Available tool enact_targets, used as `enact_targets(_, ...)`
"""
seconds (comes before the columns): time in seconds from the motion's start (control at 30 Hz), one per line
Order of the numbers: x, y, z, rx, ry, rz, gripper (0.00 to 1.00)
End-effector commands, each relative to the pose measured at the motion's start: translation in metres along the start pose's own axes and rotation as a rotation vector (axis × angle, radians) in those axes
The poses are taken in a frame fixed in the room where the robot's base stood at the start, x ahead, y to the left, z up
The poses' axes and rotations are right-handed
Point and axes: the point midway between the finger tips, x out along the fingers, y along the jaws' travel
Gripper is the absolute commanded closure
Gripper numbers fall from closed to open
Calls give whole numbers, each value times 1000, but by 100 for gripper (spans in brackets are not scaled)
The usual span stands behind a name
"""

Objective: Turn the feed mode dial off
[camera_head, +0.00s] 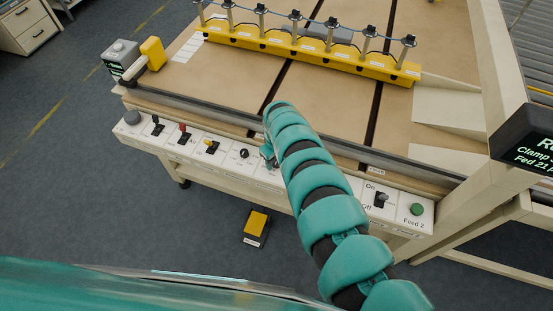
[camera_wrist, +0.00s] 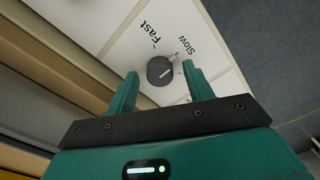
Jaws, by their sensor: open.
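In the wrist view a round dark dial (camera_wrist: 160,71) sits on a white panel plate, with "Fast" and "Slow" printed beside it. Its pale pointer line runs toward the upper right. Any other label around it may be hidden by a finger; no name for the dial is readable. My gripper (camera_wrist: 160,70) is open, with one finger on each side of the dial and gaps showing. In the head view my gripper (camera_head: 267,155) is at the front panel, mostly hidden by my arm. A black dial (camera_head: 244,153) shows just left of it; I cannot tell whether it is the same one.
A yellow clamp bar (camera_head: 310,50) crosses the table. A yellow pedal (camera_head: 256,223) is on the floor.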

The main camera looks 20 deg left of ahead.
Motion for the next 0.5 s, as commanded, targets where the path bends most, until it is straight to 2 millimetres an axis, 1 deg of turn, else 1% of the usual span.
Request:
enact_targets(0.07,0,0,0,0,0,0,48)
enact_targets(0.1,0,0,0,0,0,0,52)
enact_targets(0.17,0,0,0,0,0,0,64)
enact_targets(0.3,0,0,0,1,0,0,92)
enact_targets(0.33,0,0,0,1,0,0,93)
enact_targets(0.5,0,0,0,7,0,0,93)
